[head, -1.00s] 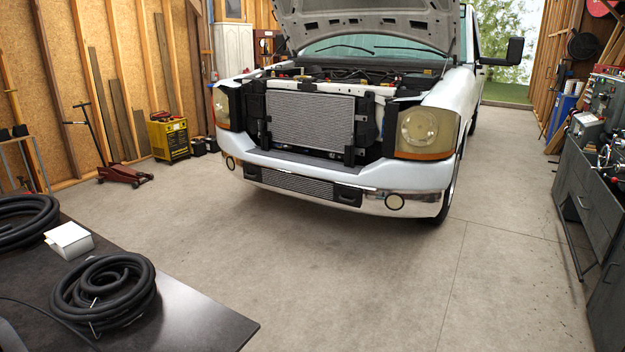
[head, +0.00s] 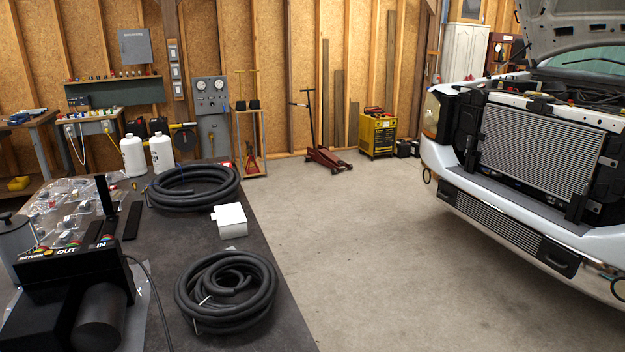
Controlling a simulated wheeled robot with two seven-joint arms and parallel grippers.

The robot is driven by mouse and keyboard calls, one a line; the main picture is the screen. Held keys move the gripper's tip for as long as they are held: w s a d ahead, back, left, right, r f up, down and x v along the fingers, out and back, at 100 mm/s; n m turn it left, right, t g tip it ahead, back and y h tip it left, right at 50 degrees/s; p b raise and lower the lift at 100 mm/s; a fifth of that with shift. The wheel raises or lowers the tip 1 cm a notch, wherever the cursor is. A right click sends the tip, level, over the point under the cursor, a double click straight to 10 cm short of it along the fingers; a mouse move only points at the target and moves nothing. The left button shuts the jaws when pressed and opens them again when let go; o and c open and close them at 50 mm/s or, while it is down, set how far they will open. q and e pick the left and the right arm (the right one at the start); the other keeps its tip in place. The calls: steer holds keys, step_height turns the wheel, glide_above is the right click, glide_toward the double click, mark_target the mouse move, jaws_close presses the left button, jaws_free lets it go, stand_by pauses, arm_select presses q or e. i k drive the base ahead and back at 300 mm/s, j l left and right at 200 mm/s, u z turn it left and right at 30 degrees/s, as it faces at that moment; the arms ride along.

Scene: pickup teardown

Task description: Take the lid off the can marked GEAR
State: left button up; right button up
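No can with a readable GEAR mark shows in the head view. A grey can-like container (head: 14,243) with a dark knobbed lid stands at the left edge of the dark workbench (head: 262,310), partly cut off by the frame. I see no marking on its visible side, and the black unit in front hides its lower part. Neither of my grippers is in view.
A black unit (head: 62,275) marked RETURN, OUT and IN stands on the bench. Coiled hoses (head: 228,290), a white box (head: 229,220), bagged parts (head: 70,205) and two white bottles (head: 133,155) are around it. Open floor lies between bench and truck (head: 500,200).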

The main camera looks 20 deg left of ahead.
mark_target(25, 240)
steer(key=i+u, duration=0.1)
steer(key=u, duration=0.3)
steer(key=l+u, duration=0.15)
steer(key=u, duration=0.25)
steer(key=i+l+u, duration=0.15)
steer(key=u, duration=0.25)
steer(key=l+u, duration=0.15)
steer(key=u, duration=0.25)
steer(key=i+l+u, duration=0.15)
steer(key=u, duration=0.3)
steer(key=i+l+u, duration=0.1)
steer(key=l+u, duration=0.15)
steer(key=u, duration=0.15)
steer(key=i+l+u, duration=0.1)
steer(key=l+u, duration=0.15)
steer(key=u, duration=0.2)
